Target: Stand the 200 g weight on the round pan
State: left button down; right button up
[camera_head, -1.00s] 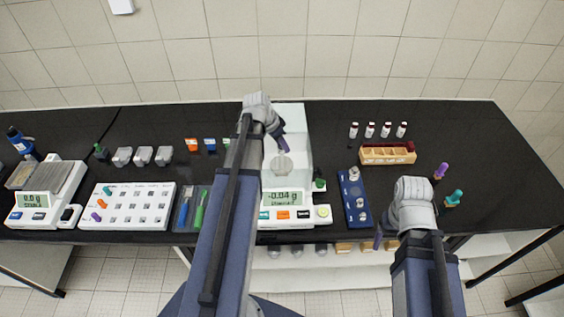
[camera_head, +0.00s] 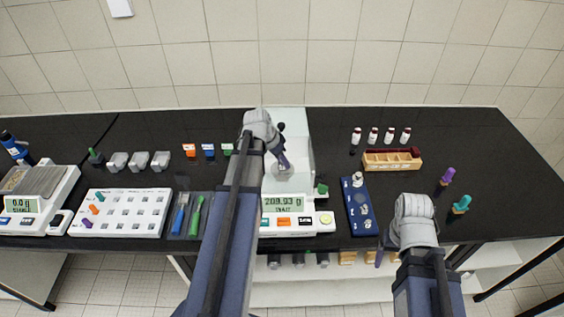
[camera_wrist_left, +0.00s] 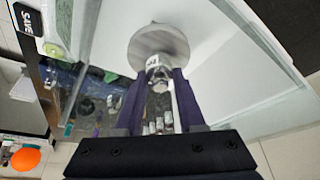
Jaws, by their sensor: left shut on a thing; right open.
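My left gripper (camera_head: 284,163) is inside the glass-walled balance (camera_head: 286,220), low over the round pan (camera_head: 272,173). In the left wrist view its fingers (camera_wrist_left: 158,88) are shut on a shiny metal weight (camera_wrist_left: 158,76), whose end is against the round pan (camera_wrist_left: 150,38). The head view barely shows the weight, as the gripper covers it. The balance display (camera_head: 284,203) reads about 209.93 g. My right gripper (camera_head: 381,256) is open and empty near the bench's front edge.
Glass walls surround the pan. A white tray (camera_head: 121,211) lies left.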

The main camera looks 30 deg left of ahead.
pick_arm(q)
jog(key=shift+f, duration=0.1)
jog(key=c, duration=0.5)
grip_release()
jog(key=shift+s+r+p, duration=0.1)
jog(key=shift+r+p, duration=0.35)
jog(key=shift+r, duration=0.1)
jog(key=p+v, duration=1)
jog(key=v, duration=0.1)
jog(key=s+d+g+y, duration=0.1)
jog(key=s+d, duration=0.3)
jog(key=d, duration=0.6)
jog(key=s+d+f+g+y, duration=0.1)
jog(key=s+d, duration=0.3)
jog(key=d, duration=0.7)
jog(key=s+d+g+y, duration=0.1)
jog(key=s+d, duration=0.3)
jog(key=d, duration=0.7)
jog(key=shift+s+f+n+g, duration=0.2)
jog(key=shift+n+g, duration=0.2)
jog(key=shift+g, duration=0.4)
